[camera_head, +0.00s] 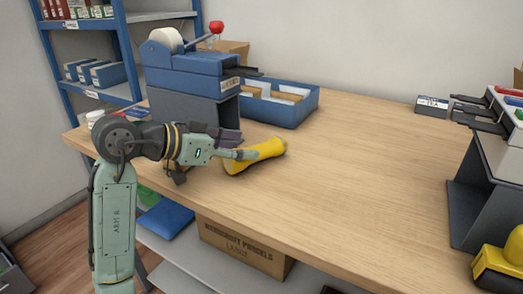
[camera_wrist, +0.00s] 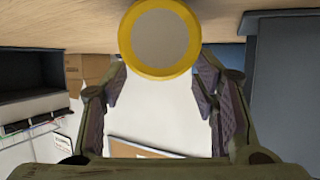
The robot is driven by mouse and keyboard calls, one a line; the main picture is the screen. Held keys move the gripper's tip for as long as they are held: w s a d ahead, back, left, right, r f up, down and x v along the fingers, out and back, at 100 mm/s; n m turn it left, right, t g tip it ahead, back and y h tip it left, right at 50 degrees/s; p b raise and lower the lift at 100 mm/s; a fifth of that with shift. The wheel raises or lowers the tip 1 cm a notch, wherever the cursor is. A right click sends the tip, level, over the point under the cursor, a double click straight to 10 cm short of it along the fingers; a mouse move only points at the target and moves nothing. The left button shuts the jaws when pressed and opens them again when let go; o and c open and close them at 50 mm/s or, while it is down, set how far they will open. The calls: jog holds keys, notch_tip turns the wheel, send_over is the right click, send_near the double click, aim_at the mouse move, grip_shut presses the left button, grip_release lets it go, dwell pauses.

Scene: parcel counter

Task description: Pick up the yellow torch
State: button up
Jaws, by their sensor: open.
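The yellow torch (camera_head: 257,155) lies on its side on the wooden counter, left of the middle in the head view. My gripper (camera_head: 240,146) is level beside it, with its fingers at the torch's left end; part of the torch is behind a finger. In the wrist view the torch (camera_wrist: 160,39) shows end-on, as a yellow ring around a grey disc at the top centre. My gripper (camera_wrist: 160,95) is open there, its fingers to the left and right below the ring. I cannot tell whether they touch the torch.
A blue tape dispenser (camera_head: 188,75) on a dark stand is behind my gripper. A blue tray (camera_head: 280,104) with dividers stands behind the torch. The counter (camera_head: 350,170) is clear to the right, up to a dark stand (camera_head: 480,195) and a yellow-and-black object (camera_head: 502,262).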

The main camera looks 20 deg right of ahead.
aim_at(251, 148)
jog(key=p+x, duration=0.1)
jog(key=x, duration=0.4)
jog(key=shift+w+d, duration=0.1)
jog(key=shift+d, duration=0.1)
grip_shut()
dwell(0.5)
